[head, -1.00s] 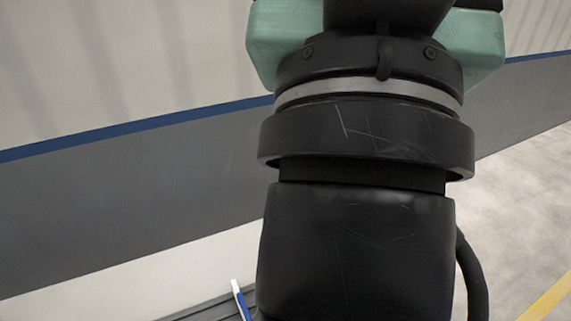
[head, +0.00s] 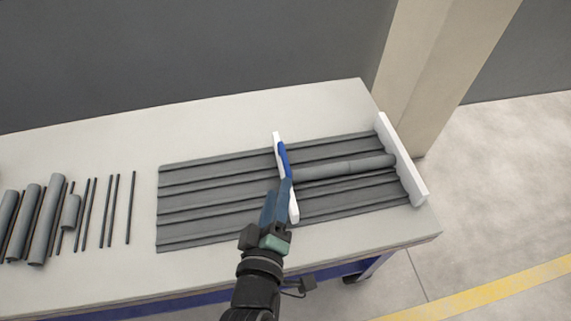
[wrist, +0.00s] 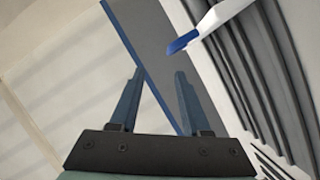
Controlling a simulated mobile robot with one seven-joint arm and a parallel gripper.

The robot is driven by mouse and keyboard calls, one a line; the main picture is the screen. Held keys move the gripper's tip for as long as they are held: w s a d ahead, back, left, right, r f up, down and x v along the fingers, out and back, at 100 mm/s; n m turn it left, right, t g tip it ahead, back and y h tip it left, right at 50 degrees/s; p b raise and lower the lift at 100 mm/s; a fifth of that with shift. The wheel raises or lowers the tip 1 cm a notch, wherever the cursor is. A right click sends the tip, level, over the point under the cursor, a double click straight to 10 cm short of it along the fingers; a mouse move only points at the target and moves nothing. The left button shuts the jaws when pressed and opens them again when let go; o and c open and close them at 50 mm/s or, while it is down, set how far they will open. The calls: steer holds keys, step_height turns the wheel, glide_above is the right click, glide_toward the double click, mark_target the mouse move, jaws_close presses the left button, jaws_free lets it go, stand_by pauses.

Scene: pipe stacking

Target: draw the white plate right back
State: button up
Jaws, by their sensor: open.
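The white plate (head: 293,207) stands crosswise on the grey grooved mat (head: 205,200), with a blue part (head: 284,158) along its upper half. In the wrist view the white plate (wrist: 222,14) and its blue tip (wrist: 183,42) show at top right, beyond my fingers. My gripper (head: 277,195) is at the left side of the plate in the head view and hides part of it. In the wrist view my gripper (wrist: 157,85) is open, with its two fingers apart and nothing held between them.
A grey pipe (head: 345,168) lies in a groove right of the plate, reaching toward a white end stop (head: 402,160). Several grey pipes (head: 45,222) and thin dark rods (head: 108,212) lie at the table's left. The table's back strip (head: 220,125) is clear.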

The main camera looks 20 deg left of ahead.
mark_target(285, 156)
steer(key=x, duration=0.4)
steer(key=f+x, duration=0.1)
steer(key=x, duration=0.3)
steer(key=f+b+x, duration=0.1)
steer(key=x, duration=0.3)
steer(key=shift+a, duration=0.25)
steer(key=shift+c, duration=0.3)
jaws_close()
stand_by(0.9)
